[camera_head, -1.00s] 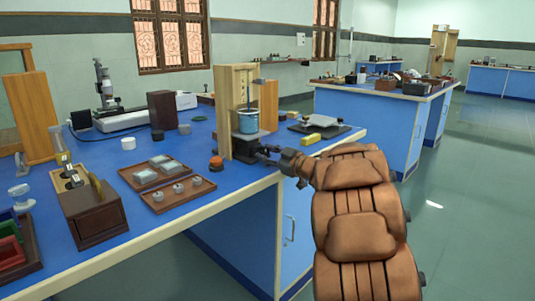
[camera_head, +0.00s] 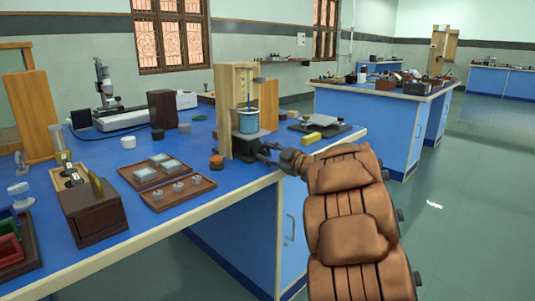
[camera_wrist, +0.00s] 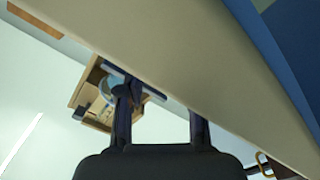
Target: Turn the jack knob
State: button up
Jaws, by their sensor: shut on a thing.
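The lab jack (camera_head: 246,138) is a small dark stand at the front of a wooden frame on the blue bench. A blue-filled beaker (camera_head: 249,122) stands on its top plate. My gripper (camera_head: 266,151) reaches in from the right at the jack's lower side and is shut on the jack knob. The knob is too small and too covered by the fingers to make out clearly. In the wrist view, my dark fingers point up towards the jack's plate (camera_wrist: 122,72), with the beaker (camera_wrist: 107,88) and wooden frame behind.
The wooden frame (camera_head: 224,100) stands close behind the jack. An orange-brown knob-like object (camera_head: 216,162) sits left of it. A yellow block (camera_head: 311,138) and a grey plate-like device (camera_head: 320,126) lie to the right. The bench's front edge (camera_head: 235,189) runs just below my gripper.

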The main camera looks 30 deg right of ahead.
jog(key=o, duration=1.2)
jog(key=shift+c, duration=0.2)
